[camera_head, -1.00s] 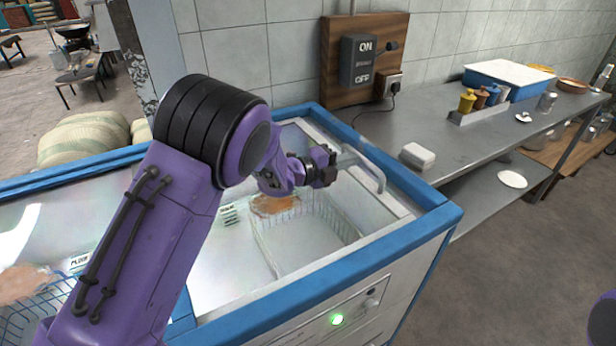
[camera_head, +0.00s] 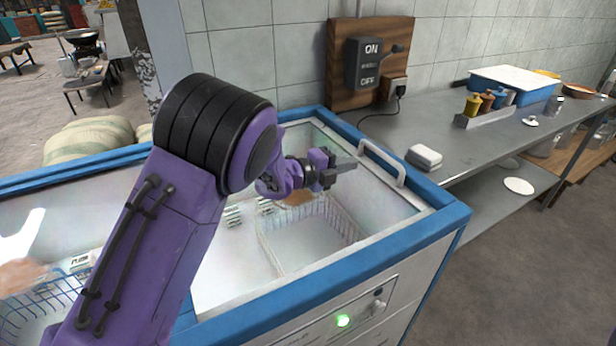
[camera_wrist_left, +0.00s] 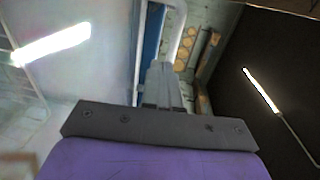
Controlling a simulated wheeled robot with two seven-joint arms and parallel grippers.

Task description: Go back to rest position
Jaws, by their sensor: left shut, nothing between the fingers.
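My left gripper (camera_head: 345,168) is over the blue-rimmed chest freezer (camera_head: 330,262), near the grey handle (camera_head: 382,160) at its right end. Its fingers are shut with nothing between them. The fingers stand a little to the left of the handle and look apart from it. In the left wrist view the closed fingers (camera_wrist_left: 162,88) point toward the pale handle bar (camera_wrist_left: 176,30). My left arm hides the middle of the freezer. My right gripper is not in view.
A wire basket (camera_head: 312,238) is inside the freezer below the gripper. A metal counter (camera_head: 450,150) stands to the right, with a white box (camera_head: 425,157) and a rack of bottles (camera_head: 487,112). A switch box (camera_head: 368,64) is on the wall behind.

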